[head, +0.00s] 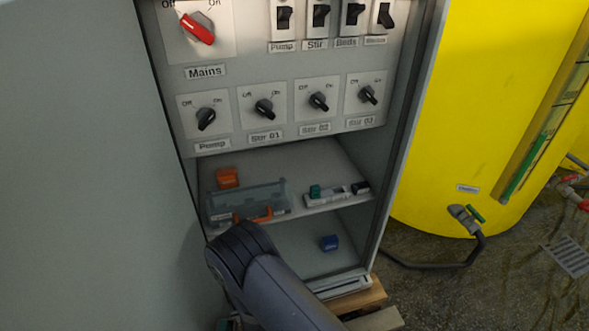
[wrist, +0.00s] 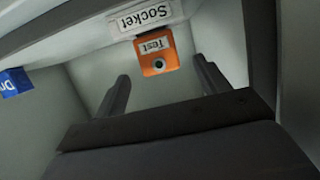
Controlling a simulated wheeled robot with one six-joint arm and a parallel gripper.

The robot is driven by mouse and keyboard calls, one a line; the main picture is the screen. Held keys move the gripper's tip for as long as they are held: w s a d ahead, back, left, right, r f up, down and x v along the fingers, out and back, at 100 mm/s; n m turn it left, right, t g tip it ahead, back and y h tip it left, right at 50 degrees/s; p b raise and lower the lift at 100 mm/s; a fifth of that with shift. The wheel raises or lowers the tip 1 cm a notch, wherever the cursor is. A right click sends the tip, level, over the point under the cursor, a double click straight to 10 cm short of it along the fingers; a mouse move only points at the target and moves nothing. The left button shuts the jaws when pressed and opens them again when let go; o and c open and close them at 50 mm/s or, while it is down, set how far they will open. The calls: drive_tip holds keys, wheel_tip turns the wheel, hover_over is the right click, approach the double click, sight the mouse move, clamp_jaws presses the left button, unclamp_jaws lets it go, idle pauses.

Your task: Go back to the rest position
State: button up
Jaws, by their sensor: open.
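My gripper (wrist: 160,68) is open, with its two dark fingers spread apart and nothing held between them. An orange block labelled "Test" (wrist: 158,55), with a dark round hole, shows beyond the gap between the fingers. I cannot tell how far it is from the fingertips. In the head view my arm reaches into the lower part of the grey cabinet (head: 166,130). My gripper is hidden there behind my own arm link.
A white strip labelled "Socket" (wrist: 140,18) is close by. A blue block (head: 329,243) sits in the lower compartment. The shelf above (head: 300,165) holds a clear tray (head: 262,196) and small parts. Cabinet walls enclose the arm. A yellow tank (head: 470,90) stands right.

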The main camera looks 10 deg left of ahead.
drive_tip(key=x, duration=0.2)
drive_tip(key=b+x, duration=0.2)
drive_tip(key=x, duration=0.1)
drive_tip(key=shift+w+a+r, duration=0.15)
drive_tip(key=shift+w, duration=0.2)
drive_tip(key=shift+r, duration=0.35)
